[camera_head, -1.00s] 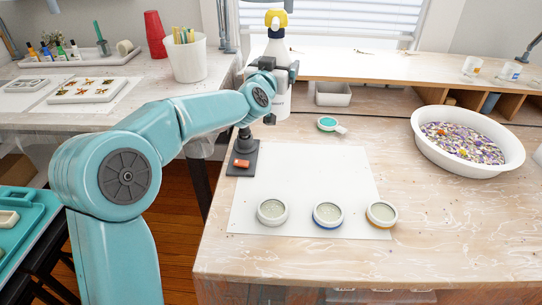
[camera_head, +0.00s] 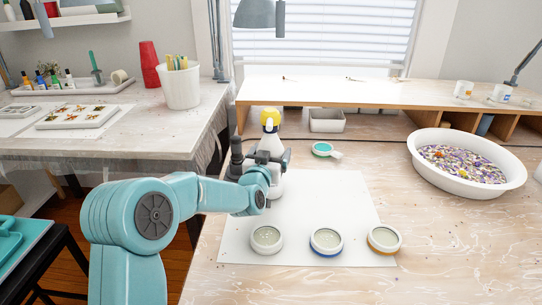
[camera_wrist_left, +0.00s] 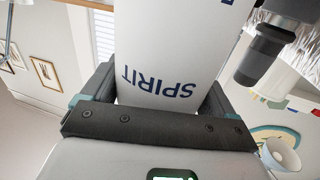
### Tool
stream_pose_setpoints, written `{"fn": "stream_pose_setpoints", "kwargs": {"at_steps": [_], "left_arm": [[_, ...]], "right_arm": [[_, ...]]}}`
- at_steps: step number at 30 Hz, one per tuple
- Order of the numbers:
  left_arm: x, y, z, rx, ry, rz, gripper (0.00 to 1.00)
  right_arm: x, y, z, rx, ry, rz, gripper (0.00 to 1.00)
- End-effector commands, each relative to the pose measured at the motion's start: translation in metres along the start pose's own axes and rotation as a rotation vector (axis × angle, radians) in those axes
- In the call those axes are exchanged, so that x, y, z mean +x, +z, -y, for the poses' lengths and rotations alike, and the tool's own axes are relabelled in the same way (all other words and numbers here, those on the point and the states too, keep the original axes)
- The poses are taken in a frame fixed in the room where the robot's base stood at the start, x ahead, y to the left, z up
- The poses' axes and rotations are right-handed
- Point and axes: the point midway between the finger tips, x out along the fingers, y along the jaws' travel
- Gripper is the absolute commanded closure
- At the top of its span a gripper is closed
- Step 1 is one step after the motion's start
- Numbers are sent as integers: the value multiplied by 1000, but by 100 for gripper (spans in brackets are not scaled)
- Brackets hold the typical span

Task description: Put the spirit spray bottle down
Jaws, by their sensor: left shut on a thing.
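The spirit spray bottle is white with a yellow spray head (camera_head: 270,117). It stands upright in the head view, near the upper left of the white sheet (camera_head: 335,195). My left gripper (camera_head: 268,159) is shut around its body. In the left wrist view, the bottle (camera_wrist_left: 165,50) sits between the fingers, with the word SPIRIT upside down. My arm partly hides the bottle's lower part, and I cannot tell whether its base touches the table. My right gripper is not in view.
A dark upright tool (camera_head: 237,152) stands close left of the bottle. Three round pots, white (camera_head: 266,239), blue-rimmed (camera_head: 326,241) and orange-rimmed (camera_head: 384,239), line the sheet's front. A teal-faced round item (camera_head: 323,149) lies behind. A white basin (camera_head: 425,175) is at right.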

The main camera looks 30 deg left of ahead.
Motion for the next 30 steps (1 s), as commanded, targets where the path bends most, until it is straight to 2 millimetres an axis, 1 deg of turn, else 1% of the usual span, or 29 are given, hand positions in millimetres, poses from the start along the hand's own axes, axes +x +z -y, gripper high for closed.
{"fn": "stream_pose_setpoints", "kwargs": {"at_steps": [6,10,11,12,18,21,23,26,30], "left_arm": [[0,-2,0,0,-1,-5,63],[0,2,0,0,-1,-5,63],[0,2,0,0,0,-2,9],[0,1,0,0,0,-2,0],[0,1,0,-1,0,-1,0],[0,-4,0,-1,0,-1,0],[-8,-2,0,-1,0,-1,0],[-26,-1,0,-1,1,0,0],[-59,-1,0,-1,0,-1,0]], "right_arm": [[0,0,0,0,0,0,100],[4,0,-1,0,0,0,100],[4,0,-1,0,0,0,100],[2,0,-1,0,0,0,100],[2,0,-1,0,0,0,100],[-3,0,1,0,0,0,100],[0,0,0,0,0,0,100],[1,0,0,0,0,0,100],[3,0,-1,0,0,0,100]]}}
